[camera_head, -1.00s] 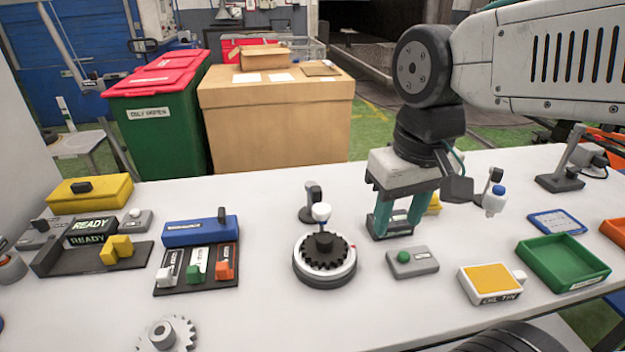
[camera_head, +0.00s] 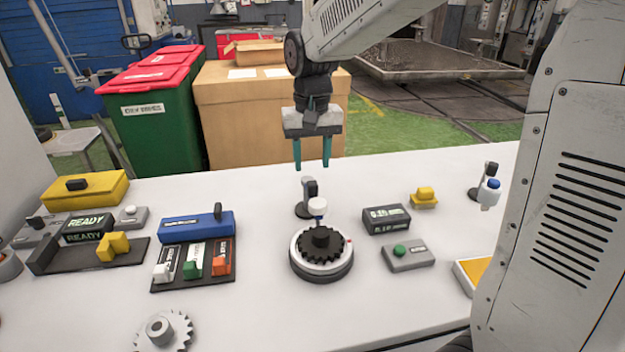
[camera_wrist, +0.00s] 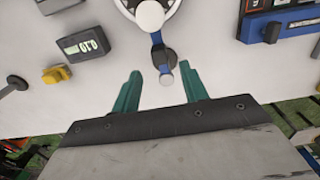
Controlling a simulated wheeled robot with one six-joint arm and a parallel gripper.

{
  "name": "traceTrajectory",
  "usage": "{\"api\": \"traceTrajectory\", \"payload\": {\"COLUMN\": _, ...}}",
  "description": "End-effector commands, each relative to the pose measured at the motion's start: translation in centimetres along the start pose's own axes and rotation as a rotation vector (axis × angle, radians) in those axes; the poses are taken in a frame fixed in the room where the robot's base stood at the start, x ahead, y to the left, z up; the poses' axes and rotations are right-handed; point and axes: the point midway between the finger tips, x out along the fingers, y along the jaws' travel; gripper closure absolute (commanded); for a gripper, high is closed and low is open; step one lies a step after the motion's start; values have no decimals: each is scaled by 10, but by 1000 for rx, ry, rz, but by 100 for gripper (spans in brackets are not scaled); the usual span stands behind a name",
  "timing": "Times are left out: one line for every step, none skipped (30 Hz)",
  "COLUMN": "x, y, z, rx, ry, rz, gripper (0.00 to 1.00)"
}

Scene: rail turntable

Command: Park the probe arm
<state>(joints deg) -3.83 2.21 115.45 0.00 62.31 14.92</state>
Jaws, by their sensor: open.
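The probe arm (camera_head: 318,207) has a white knob and stands on a small dark post (camera_head: 305,199) at the back of the round turntable (camera_head: 321,269). Its knob is over the turntable's back rim, behind the black gear (camera_head: 320,243). In the wrist view the probe arm's blue link (camera_wrist: 156,40) runs from the white knob to the dark pivot, with a pale end below it. My gripper (camera_head: 312,165) is open and empty, pointing down above and behind the post. In the wrist view its fingers (camera_wrist: 162,76) lie on either side of the post's end, apart from it.
A dark digital display (camera_head: 386,219) and a grey box with a green button (camera_head: 407,255) stand right of the turntable. A blue-backed switch panel (camera_head: 198,228) is at the left. A yellow block (camera_head: 424,197) sits further right. A loose grey gear (camera_head: 165,331) lies in front.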

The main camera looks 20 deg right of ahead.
Motion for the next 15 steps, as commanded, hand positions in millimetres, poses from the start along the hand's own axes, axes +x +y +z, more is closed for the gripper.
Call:
{"api": "traceTrajectory", "payload": {"x": 9, "y": 0, "z": 1, "rx": 0, "ry": -4, "rz": 1, "gripper": 56}}
{"api": "traceTrajectory", "payload": {"x": 14, "y": 0, "z": 1, "rx": 0, "ry": -4, "rz": 1, "gripper": 56}}
{"api": "traceTrajectory", "payload": {"x": 21, "y": 1, "z": 1, "rx": 0, "ry": -5, "rz": 1, "gripper": 56}}
{"api": "traceTrajectory", "payload": {"x": 26, "y": 1, "z": 1, "rx": 0, "ry": -4, "rz": 1, "gripper": 56}}
{"api": "traceTrajectory", "payload": {"x": 31, "y": 1, "z": 1, "rx": 0, "ry": -4, "rz": 1, "gripper": 56}}
{"api": "traceTrajectory", "payload": {"x": 37, "y": 1, "z": 1, "rx": 0, "ry": -4, "rz": 1, "gripper": 56}}
{"api": "traceTrajectory", "payload": {"x": 41, "y": 1, "z": 1, "rx": 0, "ry": -3, "rz": 1, "gripper": 56}}
{"api": "traceTrajectory", "payload": {"x": 44, "y": 1, "z": 1, "rx": 0, "ry": -3, "rz": 1, "gripper": 56}}
{"api": "traceTrajectory", "payload": {"x": 48, "y": 1, "z": 1, "rx": 0, "ry": -3, "rz": 1, "gripper": 56}}
{"api": "traceTrajectory", "payload": {"x": 51, "y": 1, "z": 1, "rx": 0, "ry": -2, "rz": 1, "gripper": 56}}
{"api": "traceTrajectory", "payload": {"x": 53, "y": 1, "z": 1, "rx": 0, "ry": -2, "rz": 1, "gripper": 56}}
{"api": "traceTrajectory", "payload": {"x": 56, "y": 1, "z": 1, "rx": 0, "ry": -2, "rz": 1, "gripper": 56}}
{"api": "traceTrajectory", "payload": {"x": 57, "y": 1, "z": 1, "rx": 0, "ry": -2, "rz": 1, "gripper": 56}}
{"api": "traceTrajectory", "payload": {"x": 58, "y": 1, "z": 1, "rx": 0, "ry": -2, "rz": 1, "gripper": 56}}
{"api": "traceTrajectory", "payload": {"x": 58, "y": 1, "z": 1, "rx": 0, "ry": -1, "rz": 0, "gripper": 56}}
